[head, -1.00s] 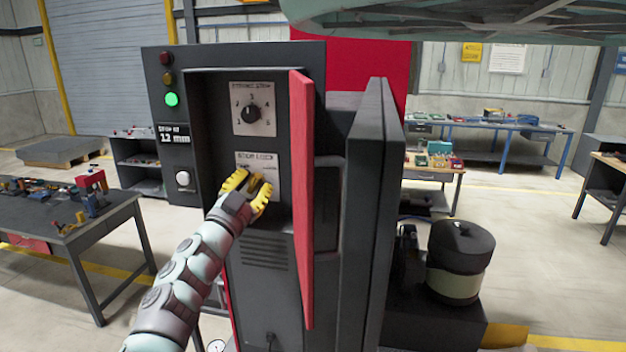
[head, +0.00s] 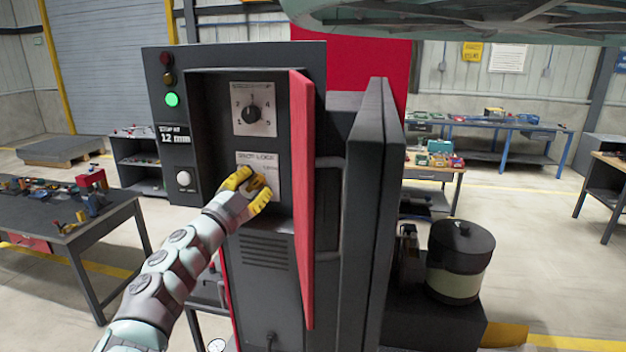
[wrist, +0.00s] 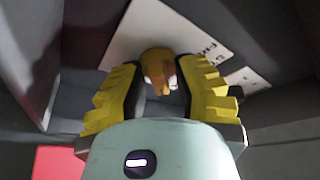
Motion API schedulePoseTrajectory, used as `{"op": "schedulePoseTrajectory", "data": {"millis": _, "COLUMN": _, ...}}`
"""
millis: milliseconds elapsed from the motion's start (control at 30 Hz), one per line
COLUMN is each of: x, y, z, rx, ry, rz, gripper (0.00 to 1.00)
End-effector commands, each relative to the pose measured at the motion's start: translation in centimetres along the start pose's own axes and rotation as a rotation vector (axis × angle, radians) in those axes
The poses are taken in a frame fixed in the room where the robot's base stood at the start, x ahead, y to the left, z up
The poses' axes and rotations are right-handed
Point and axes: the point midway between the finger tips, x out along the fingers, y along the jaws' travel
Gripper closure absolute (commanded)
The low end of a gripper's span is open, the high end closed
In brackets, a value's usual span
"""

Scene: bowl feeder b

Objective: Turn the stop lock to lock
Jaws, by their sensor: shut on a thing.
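The stop lock is a brass-orange knob (head: 257,183) on a pale label plate (head: 271,163) in the cabinet's recess. My gripper (head: 250,190) has its yellow fingers shut on the knob, one on each side. In the wrist view the knob (wrist: 158,66) sits between the two ribbed fingers of my gripper (wrist: 159,98). The fingers cover part of the knob and the plate's lower left. The position words on the plate are too small to read surely, so I cannot tell which one the knob points to.
A black numbered dial (head: 252,114) sits above the lock. A red door (head: 302,200) stands open close to the right of my gripper. A green lamp (head: 172,100) is lit at the left, above a white button (head: 183,178). A cluttered workbench (head: 125,212) stands at the left.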

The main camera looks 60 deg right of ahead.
Motion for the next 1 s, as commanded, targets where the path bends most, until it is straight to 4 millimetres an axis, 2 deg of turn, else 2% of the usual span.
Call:
{"op": "schedulePoseTrajectory", "data": {"millis": 100, "x": 0.2, "y": 0.1, "z": -0.3, "rx": 0.0, "ry": 0.008, "rz": 0.002, "gripper": 1.0}}
{"op": "schedulePoseTrajectory", "data": {"millis": 133, "x": 0.2, "y": 0.1, "z": -0.3, "rx": 0.0, "ry": 0.009, "rz": 0.002, "gripper": 0.65}}
{"op": "schedulePoseTrajectory", "data": {"millis": 200, "x": 0.2, "y": 0.1, "z": -0.3, "rx": 0.0, "ry": 0.008, "rz": 0.002, "gripper": 0.57}}
{"op": "schedulePoseTrajectory", "data": {"millis": 467, "x": 0.1, "y": 0.1, "z": -0.2, "rx": -0.001, "ry": 0.006, "rz": 0.002, "gripper": 0.56}}
{"op": "schedulePoseTrajectory", "data": {"millis": 633, "x": -1.1, "y": 0.1, "z": 0.0, "rx": 0.001, "ry": 0.002, "rz": 0.002, "gripper": 0.56}}
{"op": "schedulePoseTrajectory", "data": {"millis": 767, "x": -3.0, "y": 0.1, "z": 0.0, "rx": 0.001, "ry": 0.002, "rz": 0.003, "gripper": 0.56}}
{"op": "schedulePoseTrajectory", "data": {"millis": 1000, "x": -7.7, "y": 0.0, "z": 0.1, "rx": 0.001, "ry": -0.001, "rz": 0.0, "gripper": 0.56}}
